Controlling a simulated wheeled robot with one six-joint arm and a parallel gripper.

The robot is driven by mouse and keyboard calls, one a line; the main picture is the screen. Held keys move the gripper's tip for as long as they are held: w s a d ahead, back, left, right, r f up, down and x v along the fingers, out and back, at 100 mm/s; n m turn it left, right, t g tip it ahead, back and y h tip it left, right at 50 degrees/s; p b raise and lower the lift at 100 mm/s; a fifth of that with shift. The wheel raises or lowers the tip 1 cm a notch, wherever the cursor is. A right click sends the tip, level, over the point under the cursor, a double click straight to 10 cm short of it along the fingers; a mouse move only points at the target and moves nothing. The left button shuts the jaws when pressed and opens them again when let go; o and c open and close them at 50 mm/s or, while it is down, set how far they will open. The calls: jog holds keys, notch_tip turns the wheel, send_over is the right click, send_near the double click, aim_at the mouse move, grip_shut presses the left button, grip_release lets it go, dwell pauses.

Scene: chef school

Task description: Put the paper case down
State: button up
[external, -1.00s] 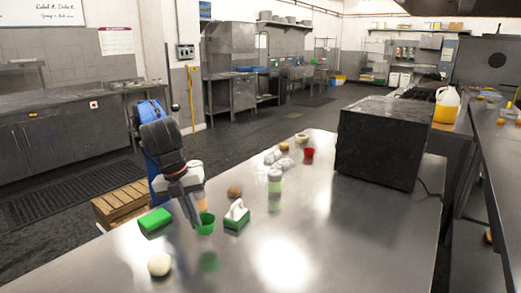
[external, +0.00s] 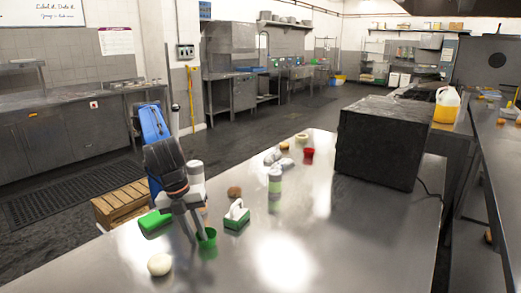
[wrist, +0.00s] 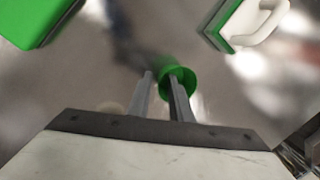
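The green paper case (external: 206,238), a small round cup, stands upright on the steel table, with its reflection directly beneath it. It also shows in the wrist view (wrist: 180,90), mouth facing up. My gripper (external: 196,240) is low at the case with its fingers apart. In the wrist view my gripper (wrist: 160,77) has one finger over the inside of the case and the other outside, to its left. A gap shows between the fingers and the case wall, so nothing looks pinched.
A green block (external: 154,221) lies left of the case and a green-and-white sponge-like item (external: 236,217) lies right. A pale round ball (external: 160,264) is in front. A brown bun (external: 234,192) and a bottle (external: 275,182) stand behind. The table's front right is clear.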

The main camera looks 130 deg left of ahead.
jog(key=shift+r, duration=0.1)
jog(key=v, duration=1.2)
jog(key=shift+s+r, duration=0.1)
dwell(0.4)
